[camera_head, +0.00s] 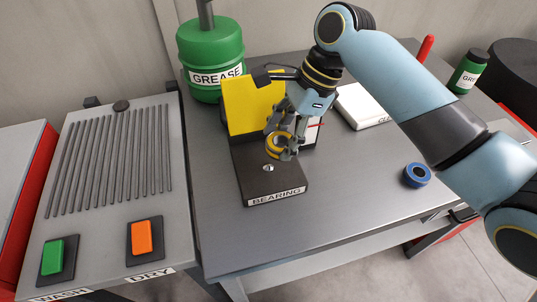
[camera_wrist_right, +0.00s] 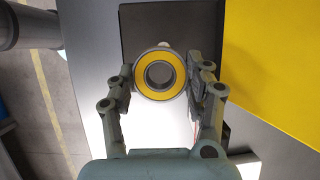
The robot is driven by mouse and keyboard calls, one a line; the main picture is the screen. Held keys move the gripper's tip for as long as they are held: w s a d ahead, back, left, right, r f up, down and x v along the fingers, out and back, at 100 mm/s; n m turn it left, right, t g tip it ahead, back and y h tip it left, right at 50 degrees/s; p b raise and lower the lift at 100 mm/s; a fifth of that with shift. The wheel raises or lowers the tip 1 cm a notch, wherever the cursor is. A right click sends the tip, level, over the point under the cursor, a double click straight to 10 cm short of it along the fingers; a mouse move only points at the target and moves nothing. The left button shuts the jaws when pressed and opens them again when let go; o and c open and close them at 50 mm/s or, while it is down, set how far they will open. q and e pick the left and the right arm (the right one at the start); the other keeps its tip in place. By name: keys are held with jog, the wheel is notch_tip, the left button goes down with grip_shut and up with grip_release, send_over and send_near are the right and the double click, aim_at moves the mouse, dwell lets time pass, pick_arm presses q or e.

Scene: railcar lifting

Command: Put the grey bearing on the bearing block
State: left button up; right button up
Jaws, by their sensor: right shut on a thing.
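The dark bearing block (camera_head: 258,188), labelled BEARING, stands on the grey table with a small silver peg (camera_head: 268,168) on top. My right gripper (camera_head: 281,146) is shut on a bearing with a yellow face (camera_head: 270,142) and grey metal rims. In the right wrist view the bearing (camera_wrist_right: 140,87) sits between both fingers, and the block (camera_wrist_right: 150,18) lies beyond it. The bearing is over the rear part of the block, behind the peg in the head view; its height above the block is unclear. No all-grey bearing shows. My left gripper is not in view.
A yellow panel (camera_head: 238,106) stands at the block's rear. A green grease drum (camera_head: 208,50) is behind it. A blue bearing (camera_head: 417,175) lies at the right, with a white box (camera_head: 362,106) farther back. The table in front of the block is clear.

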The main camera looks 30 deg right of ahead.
aim_at(272, 140)
jog(key=shift+w+a+f, duration=0.3)
jog(key=shift+a+f, duration=0.05)
jog(key=shift+a, duration=0.15)
jog(key=shift+w+a+f, duration=0.25)
jog(key=shift+a+f, duration=0.1)
jog(key=shift+a, duration=0.15)
jog(key=shift+f, duration=0.25)
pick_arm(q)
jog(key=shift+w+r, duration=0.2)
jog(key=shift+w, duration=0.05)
pick_arm(e)
jog(key=shift+f, duration=1.9)
jog(key=shift+a, duration=0.1)
jog(key=o, duration=1.4)
jog(key=shift+f, duration=0.1)
jog(key=v, duration=1.2)
jog(key=shift+s, duration=0.1)
